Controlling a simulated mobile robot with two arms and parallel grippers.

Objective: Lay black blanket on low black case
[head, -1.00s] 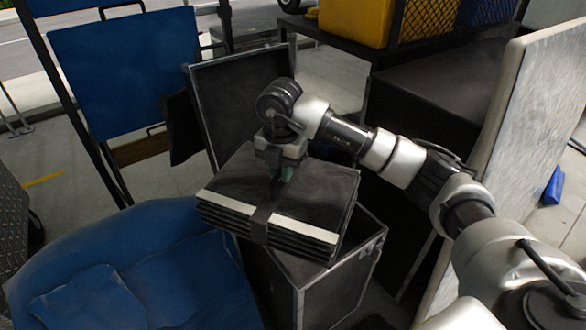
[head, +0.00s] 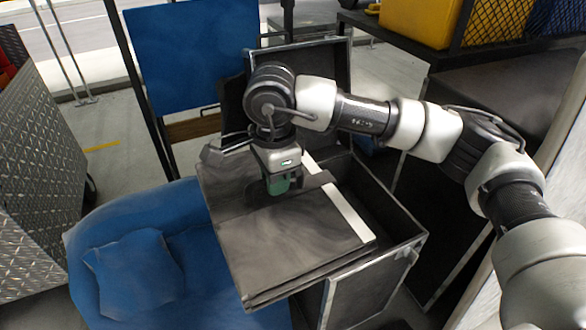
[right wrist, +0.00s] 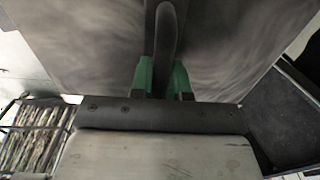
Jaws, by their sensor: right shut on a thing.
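The black blanket (head: 290,245) is a folded flat stack with a pale band along its right edge. My right gripper (head: 278,188) is shut on its dark strap, which also shows between the green fingers in the right wrist view (right wrist: 165,50). The blanket is tilted and hangs over the left part of an open black case (head: 372,285) with metal edges. The case's raised lid (head: 325,68) stands behind my right wrist. The blanket hides much of the case opening. I cannot tell whether it touches the rim. My left gripper is not in view.
A blue padded seat (head: 135,260) is at the lower left, close to the blanket. A blue panel (head: 195,55) stands behind it. A large dark case (head: 500,95) is at the right, under a shelf with a yellow bin (head: 420,20). A diamond-plate box (head: 35,170) stands far left.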

